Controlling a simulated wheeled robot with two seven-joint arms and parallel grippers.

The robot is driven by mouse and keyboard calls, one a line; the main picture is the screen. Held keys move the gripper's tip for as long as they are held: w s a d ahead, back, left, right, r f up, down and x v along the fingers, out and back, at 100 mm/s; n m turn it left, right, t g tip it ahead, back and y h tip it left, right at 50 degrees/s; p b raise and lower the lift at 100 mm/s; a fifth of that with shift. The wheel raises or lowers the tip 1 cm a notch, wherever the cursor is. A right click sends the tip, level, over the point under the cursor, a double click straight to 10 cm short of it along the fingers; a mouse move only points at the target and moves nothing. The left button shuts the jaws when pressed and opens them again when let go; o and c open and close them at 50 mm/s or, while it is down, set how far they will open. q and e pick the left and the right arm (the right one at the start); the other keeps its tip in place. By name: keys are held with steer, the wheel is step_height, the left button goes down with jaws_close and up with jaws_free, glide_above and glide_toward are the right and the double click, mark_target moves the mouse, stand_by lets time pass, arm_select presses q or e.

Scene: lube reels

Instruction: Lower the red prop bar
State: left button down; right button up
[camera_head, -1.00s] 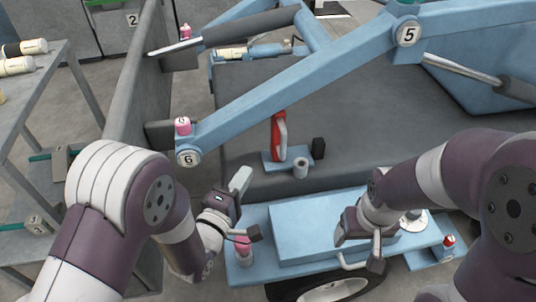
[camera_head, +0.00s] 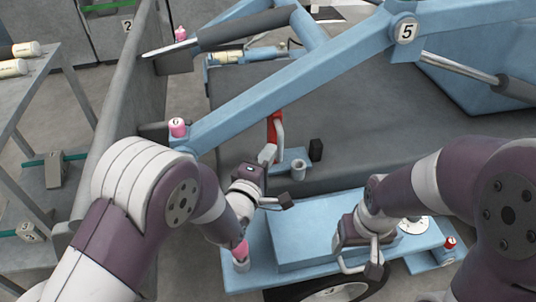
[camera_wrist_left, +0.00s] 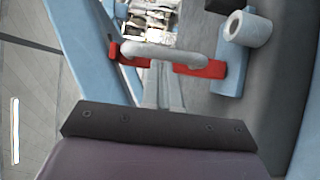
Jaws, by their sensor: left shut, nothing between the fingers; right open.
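The red prop bar (camera_head: 274,124) stands upright on a small blue bracket (camera_head: 293,164) against the dark grey panel, with a pale grey handle on its side. In the left wrist view, the red bar (camera_wrist_left: 203,69) lies across the picture behind its grey handle (camera_wrist_left: 165,50). My left gripper (camera_head: 268,154) is shut and empty, its fingertips at the bar's lower part. In the left wrist view, the shut fingers (camera_wrist_left: 161,85) point at the handle; I cannot tell whether they touch it. My right gripper (camera_head: 362,262) is open over the blue step, away from the bar.
A blue lift arm (camera_head: 300,88) slants above the bar. A grey cup-like socket (camera_head: 298,169) and a black block (camera_head: 316,149) sit right of the bar. A pink-capped fitting (camera_head: 240,256) stands below my left wrist. A grey wall plate (camera_head: 125,110) borders the left.

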arm_select(q)
steer(key=w+d+f+m+g+y+p, duration=0.2)
steer(key=d+m+g+y+p, duration=0.2)
steer(key=d+m+p, duration=0.3)
steer(key=shift+d+f+y+p, duration=0.3)
steer(key=shift+d+f+p, duration=0.1)
steer(key=shift+d+p, duration=1.65)
steer(key=shift+a+f, duration=0.1)
steer(key=shift+w, duration=0.1)
